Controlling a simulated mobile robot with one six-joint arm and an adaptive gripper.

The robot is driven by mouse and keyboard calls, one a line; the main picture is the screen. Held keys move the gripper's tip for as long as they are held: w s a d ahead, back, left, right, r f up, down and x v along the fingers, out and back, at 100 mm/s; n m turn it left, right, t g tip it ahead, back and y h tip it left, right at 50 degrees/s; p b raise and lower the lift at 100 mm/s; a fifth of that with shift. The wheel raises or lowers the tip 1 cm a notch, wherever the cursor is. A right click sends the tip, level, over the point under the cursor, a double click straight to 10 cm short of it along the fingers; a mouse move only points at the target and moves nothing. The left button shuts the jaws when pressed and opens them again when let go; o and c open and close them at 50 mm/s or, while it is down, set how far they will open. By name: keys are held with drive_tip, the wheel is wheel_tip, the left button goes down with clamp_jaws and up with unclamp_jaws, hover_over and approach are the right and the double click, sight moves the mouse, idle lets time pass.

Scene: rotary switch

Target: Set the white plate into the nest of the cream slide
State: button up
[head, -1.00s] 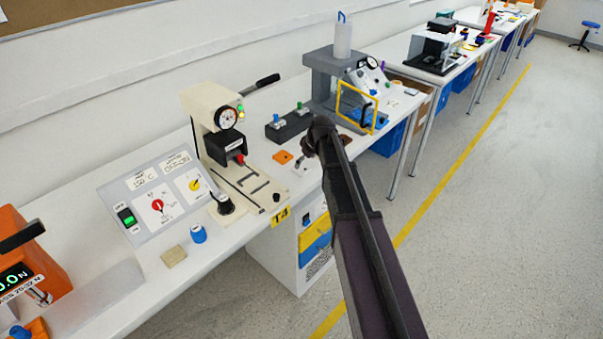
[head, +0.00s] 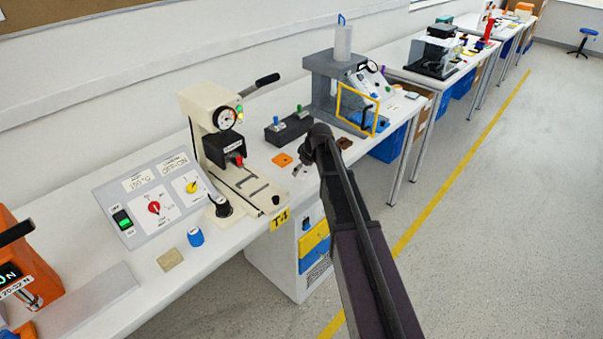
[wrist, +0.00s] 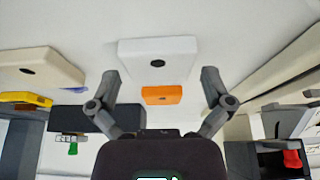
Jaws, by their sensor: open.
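The white plate (wrist: 157,58) lies flat on the bench in the wrist view, with a dark round spot on its face. My gripper (wrist: 160,88) is open, its two fingers spread apart, with the white plate and an orange plate (wrist: 162,95) showing between and beyond them. Nothing is held. In the head view my gripper (head: 303,165) is low over the bench, right of the cream slide (head: 262,191); the white plate is not clearly seen there. The slide's nest (head: 251,187) has dark bars and looks empty. The slide also shows in the wrist view (wrist: 285,75).
The cream press (head: 200,115) stands over the slide's rear. The orange plate also shows in the head view (head: 282,159). A black box with two buttons (head: 289,127) is behind. A cream block (wrist: 35,68) and a yellow piece (wrist: 25,100) lie left in the wrist view.

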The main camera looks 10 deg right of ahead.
sight(303, 171)
drive_tip(key=c, duration=0.9)
drive_tip(key=shift+r, duration=0.1)
wheel_tip(303, 171, up, 4)
drive_tip(key=p, duration=0.4)
drive_tip(key=s, duration=1)
drive_tip(key=s+p, duration=0.1)
drive_tip(key=s, duration=0.5)
drive_tip(key=shift+a+r, duration=0.35)
drive_tip(key=shift+r, duration=0.05)
